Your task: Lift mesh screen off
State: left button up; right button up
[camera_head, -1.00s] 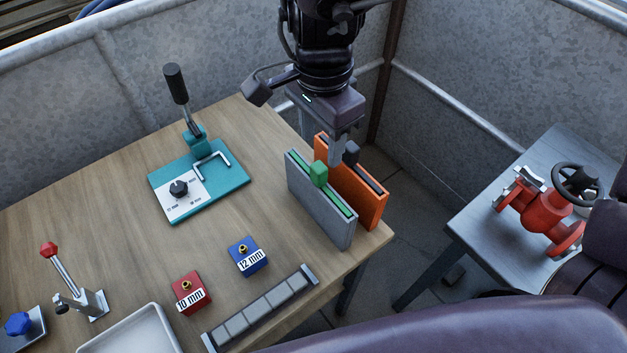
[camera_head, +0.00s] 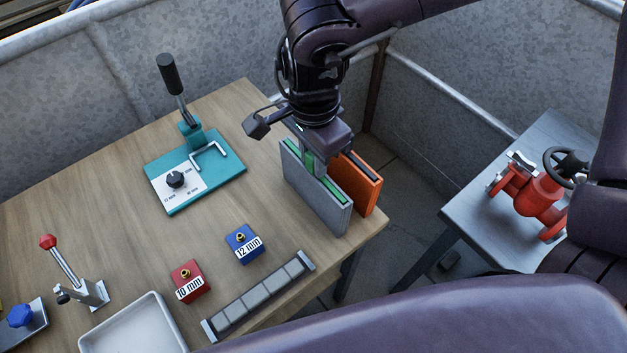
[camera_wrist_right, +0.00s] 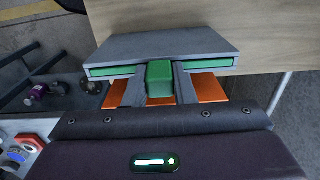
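A grey upright holder (camera_head: 314,197) stands at the table's right end, with a green-edged panel (camera_head: 331,191) in its top slot. It also shows in the wrist view (camera_wrist_right: 160,46). A green block handle (camera_wrist_right: 160,80) rises from the panel's middle. My right gripper (camera_wrist_right: 160,78) points down with one finger on each side of this handle. The fingers lie very close to it; I cannot tell whether they press on it. No mesh is visible, so I cannot tell which panel is the mesh screen. My left gripper is not in view.
An orange holder (camera_head: 366,191) stands close behind the grey one. A teal fixture (camera_head: 223,178) with an upright lever stands left. Red (camera_head: 189,280) and blue (camera_head: 243,243) blocks, a grey strip (camera_head: 262,298) and white tray (camera_head: 135,325) lie in front. A red valve (camera_head: 540,195) is right.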

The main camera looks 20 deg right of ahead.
grip_shut()
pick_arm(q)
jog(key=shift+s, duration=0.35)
pick_arm(e)
jog(key=shift+r, duration=0.15)
